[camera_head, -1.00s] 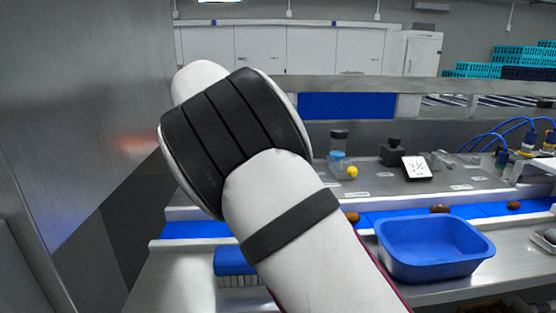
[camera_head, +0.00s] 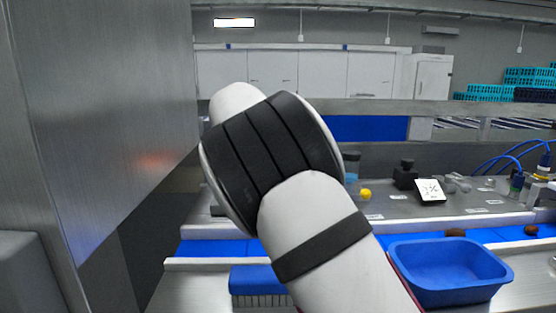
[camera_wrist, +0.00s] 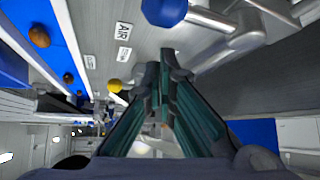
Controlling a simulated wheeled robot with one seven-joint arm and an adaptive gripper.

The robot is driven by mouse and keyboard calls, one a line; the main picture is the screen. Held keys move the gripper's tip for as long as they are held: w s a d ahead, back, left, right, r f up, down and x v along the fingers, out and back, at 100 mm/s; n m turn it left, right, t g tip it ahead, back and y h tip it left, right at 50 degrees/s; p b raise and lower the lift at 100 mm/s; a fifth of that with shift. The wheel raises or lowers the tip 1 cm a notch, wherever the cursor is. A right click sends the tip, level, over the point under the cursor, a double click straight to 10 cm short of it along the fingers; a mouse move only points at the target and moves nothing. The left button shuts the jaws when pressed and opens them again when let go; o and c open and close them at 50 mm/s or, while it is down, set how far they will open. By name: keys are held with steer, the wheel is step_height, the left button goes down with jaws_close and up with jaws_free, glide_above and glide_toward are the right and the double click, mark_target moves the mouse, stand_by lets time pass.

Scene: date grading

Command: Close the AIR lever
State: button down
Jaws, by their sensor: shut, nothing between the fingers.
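In the wrist view, a blue round knob (camera_wrist: 165,10) on a metal lever arm (camera_wrist: 212,18) shows at the top edge, partly cut off. The white AIR label (camera_wrist: 123,30) lies on the grey panel to its left. My gripper (camera_wrist: 170,62) is shut and empty, its fingertips below the blue knob in the picture and apart from it. A yellow knob (camera_wrist: 115,85) shows left of the fingers, beside another label. In the head view my arm hides the gripper, and I cannot make out the AIR lever. The yellow knob (camera_head: 365,194) shows just right of my arm.
A blue belt (camera_wrist: 62,50) carries brown dates along the panel. In the head view a blue tub (camera_head: 448,278) stands in front of the belt, and a white dial (camera_head: 430,191) stands on the panel. A large metal wall (camera_head: 100,120) is close on the left.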

steer(key=a+r+b, duration=0.1)
steer(key=r, duration=0.1)
steer(key=a+r+b, duration=0.1)
steer(key=a+r, duration=0.2)
steer(key=r, duration=0.1)
steer(key=shift+w+a+b, duration=0.1)
steer(key=shift+a+b, duration=0.25)
steer(key=shift+b, duration=0.05)
steer(key=s+d+r+n+y, duration=0.2)
steer(key=s+d+n+y, duration=0.35)
steer(key=s+d, duration=0.95)
steer(key=s+f+n+t+y, duration=0.1)
steer(key=s+f+n, duration=0.3)
steer(key=s, duration=0.8)
steer(key=s+f+n+t+y, duration=0.1)
steer(key=s+f+n, duration=0.3)
steer(key=s+f, duration=0.5)
steer(key=s, duration=0.3)
steer(key=shift+s+d, duration=0.2)
